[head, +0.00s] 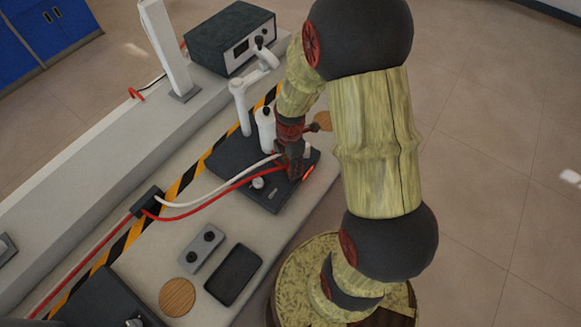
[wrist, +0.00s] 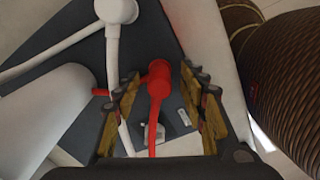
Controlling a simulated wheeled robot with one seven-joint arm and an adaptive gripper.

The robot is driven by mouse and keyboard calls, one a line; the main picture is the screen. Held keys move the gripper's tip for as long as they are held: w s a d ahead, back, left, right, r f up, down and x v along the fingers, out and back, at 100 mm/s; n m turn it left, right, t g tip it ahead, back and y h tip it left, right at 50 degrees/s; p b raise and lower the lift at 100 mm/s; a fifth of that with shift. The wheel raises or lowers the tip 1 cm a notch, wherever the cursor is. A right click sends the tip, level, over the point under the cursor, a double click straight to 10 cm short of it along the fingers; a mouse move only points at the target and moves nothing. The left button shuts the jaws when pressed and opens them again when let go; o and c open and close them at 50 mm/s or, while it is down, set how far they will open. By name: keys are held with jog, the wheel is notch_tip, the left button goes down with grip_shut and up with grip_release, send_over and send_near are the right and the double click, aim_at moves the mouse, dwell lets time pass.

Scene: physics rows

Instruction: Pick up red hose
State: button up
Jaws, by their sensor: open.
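The red hose (head: 225,190) runs from the lower left, past a black clip block, to the dark device plate under my gripper. In the wrist view its red end piece (wrist: 158,82) stands between my two fingers, with the tube running down toward the bottom of the picture. My gripper (head: 293,168) is over the device; in the wrist view the gripper (wrist: 162,88) is open, with a finger on each side of the red hose. I cannot tell whether either finger touches it. In the head view the gripper hides the hose end.
A white hose (head: 215,186) runs beside the red one, and a white bottle (head: 266,130) stands close behind my gripper. The dark plate (head: 232,160) carries other small parts. A grey block (head: 203,250), a black tray (head: 233,275) and a wooden disc (head: 177,297) lie nearer on the bench.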

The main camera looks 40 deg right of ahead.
jog(key=shift+c, duration=0.7)
grip_shut()
jog(key=shift+r, duration=0.15)
jog(key=shift+r+p, duration=0.3)
jog(key=shift+r, duration=0.35)
jog(key=s+a+r+p, duration=0.3)
jog(key=a+r, duration=0.3)
jog(key=r, duration=0.2)
jog(key=s+a+r+p, duration=0.4)
jog(key=a+r, duration=0.2)
jog(key=r, duration=0.2)
jog(key=shift+s, duration=0.1)
dwell(0.3)
